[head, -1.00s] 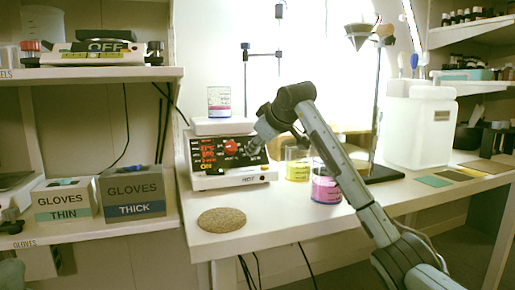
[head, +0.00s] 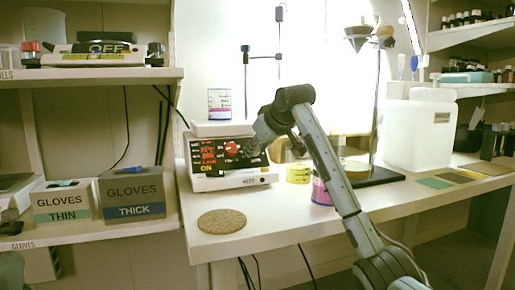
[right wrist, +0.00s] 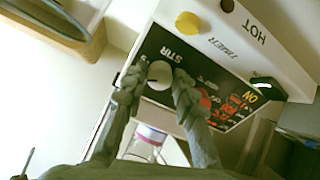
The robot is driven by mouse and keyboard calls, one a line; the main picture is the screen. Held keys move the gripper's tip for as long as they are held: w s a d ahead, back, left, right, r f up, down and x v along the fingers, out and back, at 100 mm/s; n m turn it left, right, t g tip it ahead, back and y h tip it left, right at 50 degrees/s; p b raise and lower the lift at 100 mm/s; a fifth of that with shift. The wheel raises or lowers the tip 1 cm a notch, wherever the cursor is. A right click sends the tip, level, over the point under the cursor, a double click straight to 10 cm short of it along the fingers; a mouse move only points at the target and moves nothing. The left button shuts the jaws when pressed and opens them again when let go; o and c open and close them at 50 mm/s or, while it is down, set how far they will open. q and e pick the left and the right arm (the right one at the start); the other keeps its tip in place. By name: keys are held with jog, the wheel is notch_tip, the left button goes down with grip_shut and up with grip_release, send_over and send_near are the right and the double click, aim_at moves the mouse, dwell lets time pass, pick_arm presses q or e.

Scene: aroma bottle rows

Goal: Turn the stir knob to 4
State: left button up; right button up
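The hot plate (head: 225,183) is a white device with a black front panel, red lit digits and a lit ON sign, standing on the bench. In the right wrist view the pale round stir knob (right wrist: 160,73) sits by the STIR label. A red knob (right wrist: 205,101) is beside it, also visible in the head view (head: 232,148). My right gripper (right wrist: 158,78) is at the panel, its two fingers flanking the stir knob closely. I cannot tell whether both fingers press on it. The knob's pointer and setting cannot be read. My left gripper is not visible.
A beaker (head: 219,103) stands on the plate top (head: 222,128). A yellow-labelled beaker (head: 297,173) and a pink one (head: 320,192), partly hidden, are close to my right arm. A cork mat (head: 222,221) lies in front. A white jug (head: 421,135) stands at right.

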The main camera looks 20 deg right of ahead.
jog(key=o, duration=0.3)
jog(key=v, duration=1.2)
